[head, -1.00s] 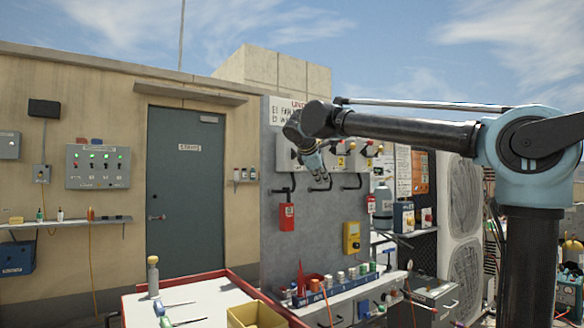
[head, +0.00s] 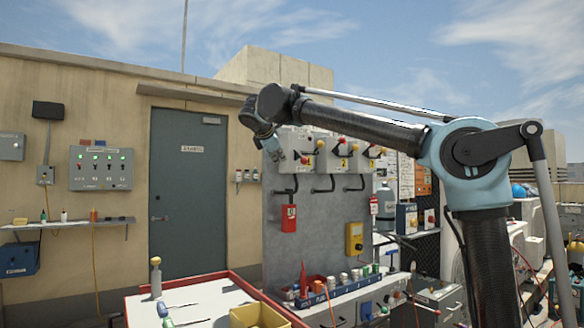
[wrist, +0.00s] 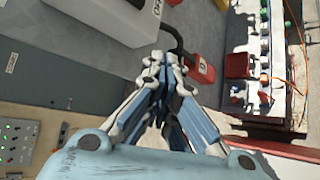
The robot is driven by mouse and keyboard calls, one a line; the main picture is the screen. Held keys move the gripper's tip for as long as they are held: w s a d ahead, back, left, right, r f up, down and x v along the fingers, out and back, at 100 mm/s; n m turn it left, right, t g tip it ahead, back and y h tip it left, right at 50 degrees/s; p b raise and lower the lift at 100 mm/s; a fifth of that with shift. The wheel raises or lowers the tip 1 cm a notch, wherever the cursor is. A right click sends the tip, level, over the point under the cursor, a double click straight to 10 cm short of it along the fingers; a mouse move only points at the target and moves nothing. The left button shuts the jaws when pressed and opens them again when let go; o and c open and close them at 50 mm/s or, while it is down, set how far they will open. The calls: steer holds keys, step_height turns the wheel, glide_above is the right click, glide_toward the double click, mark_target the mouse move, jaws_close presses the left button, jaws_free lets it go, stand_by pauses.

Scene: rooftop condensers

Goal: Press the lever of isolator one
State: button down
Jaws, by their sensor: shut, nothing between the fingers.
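A row of grey isolator boxes (head: 329,153) is mounted on the grey panel, with small coloured levers or knobs on their fronts. The leftmost box (head: 290,141) is partly hidden by my gripper; I cannot read which one is isolator one. A red-tipped lever (head: 304,160) shows on the leftmost box. My gripper (head: 276,156) is at that box's left side, pointing down; I cannot tell whether it touches. In the wrist view my gripper (wrist: 170,62) is shut and empty, below a pale box (wrist: 115,18) and near a dark bent pipe (wrist: 176,40).
A red box (head: 289,217) hangs below the isolators, with a yellow meter (head: 354,238) to its right. A shelf (head: 345,292) with small items runs along the panel's lower part. A red-edged table (head: 215,296) stands in front. The door (head: 187,200) is left of the panel.

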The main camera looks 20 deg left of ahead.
mark_target(286, 170)
steer(key=x, duration=1)
steer(key=shift+w, duration=0.1)
steer(key=shift+s+d+r, duration=0.15)
steer(key=shift+d+r, duration=0.2)
steer(key=shift+d, duration=0.2)
steer(key=shift+s+d+r, duration=0.1)
steer(key=shift+d+r, duration=0.25)
steer(key=shift+d, duration=0.2)
steer(key=shift+d+r, duration=0.4)
steer(key=shift+d, duration=0.15)
